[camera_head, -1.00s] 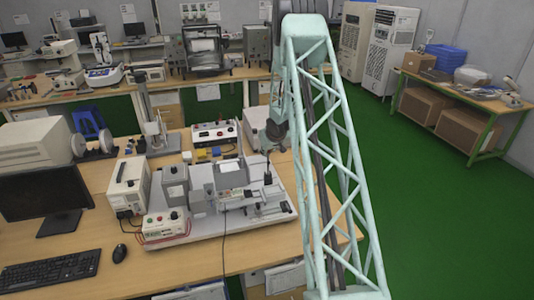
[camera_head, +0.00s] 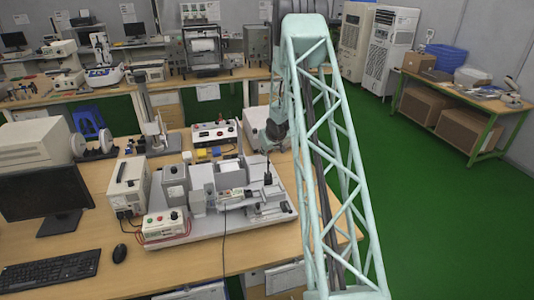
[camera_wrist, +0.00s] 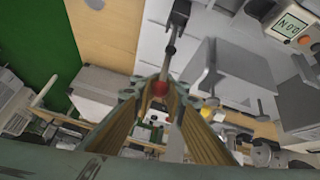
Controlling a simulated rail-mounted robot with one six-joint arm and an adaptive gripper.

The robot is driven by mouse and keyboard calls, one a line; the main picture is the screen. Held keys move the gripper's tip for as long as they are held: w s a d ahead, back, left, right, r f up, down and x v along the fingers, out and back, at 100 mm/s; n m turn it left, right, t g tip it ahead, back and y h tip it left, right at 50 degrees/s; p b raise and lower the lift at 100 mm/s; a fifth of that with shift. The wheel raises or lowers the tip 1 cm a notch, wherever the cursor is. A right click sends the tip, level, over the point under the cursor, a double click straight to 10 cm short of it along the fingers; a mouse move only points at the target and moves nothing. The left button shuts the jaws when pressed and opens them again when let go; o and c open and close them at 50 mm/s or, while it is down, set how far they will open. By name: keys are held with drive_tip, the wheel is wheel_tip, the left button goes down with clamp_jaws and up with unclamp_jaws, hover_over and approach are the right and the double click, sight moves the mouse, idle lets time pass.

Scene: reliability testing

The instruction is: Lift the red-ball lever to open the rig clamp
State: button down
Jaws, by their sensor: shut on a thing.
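In the wrist view, my gripper (camera_wrist: 168,92) has its two brown-sided fingers closed in around the red ball (camera_wrist: 160,88). The ball sits at the end of a dark lever rod (camera_wrist: 171,48), which runs up the picture towards the rig. In the head view, the test rig (camera_head: 230,190) stands on a grey base plate on the wooden bench. My gripper's end is near the rig's back right, partly hidden by my arm. The red ball cannot be made out there. How far the clamp is open cannot be told.
A control box (camera_head: 165,223) with coloured buttons stands at the rig's front left. A white instrument (camera_head: 128,187) is left of it, and another box (camera_head: 213,134) is behind. A black cable (camera_head: 224,245) hangs over the bench front. The green floor at right is clear.

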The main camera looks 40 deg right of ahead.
drive_tip(key=shift+d+r, duration=0.15)
drive_tip(key=shift+r, duration=0.05)
drive_tip(key=c, duration=2.6)
unclamp_jaws()
drive_tip(key=shift+s, duration=0.1)
drive_tip(key=shift+f, duration=0.15)
drive_tip(key=shift+s+a+r, duration=0.1)
drive_tip(key=shift+a+r, duration=0.1)
drive_tip(key=shift+r, duration=0.05)
drive_tip(key=v, duration=1.1)
drive_tip(key=shift+r, duration=0.2)
drive_tip(key=shift+s, duration=0.15)
